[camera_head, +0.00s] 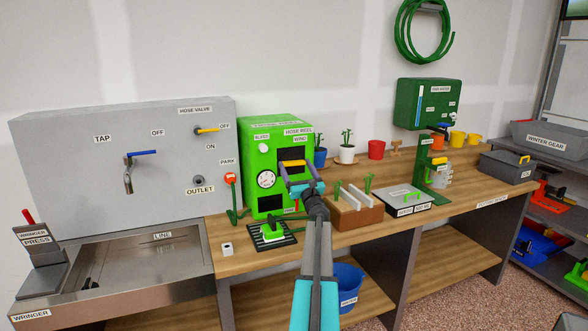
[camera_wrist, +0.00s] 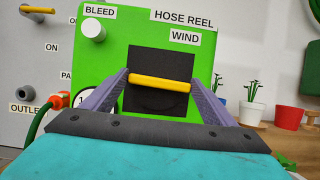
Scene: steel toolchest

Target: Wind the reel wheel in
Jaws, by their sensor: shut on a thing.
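The hose reel is a bright green box (camera_head: 259,144) on the wooden bench. In the wrist view its face (camera_wrist: 123,45) bears the labels BLEED, HOSE REEL and WIND. My gripper (camera_wrist: 160,86) is shut on this yellow handle, one purple finger at each end. In the head view my gripper (camera_head: 299,175) reaches the box's front right, hiding part of the wheel.
A white BLEED knob (camera_wrist: 93,28) and a round gauge (camera_head: 266,179) sit left of the wheel. A green hose with an orange-red end (camera_head: 231,178) stands left of the box. Potted plants, one in a white pot (camera_head: 346,154), and a brick-coloured planter (camera_head: 352,212) are to the right.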

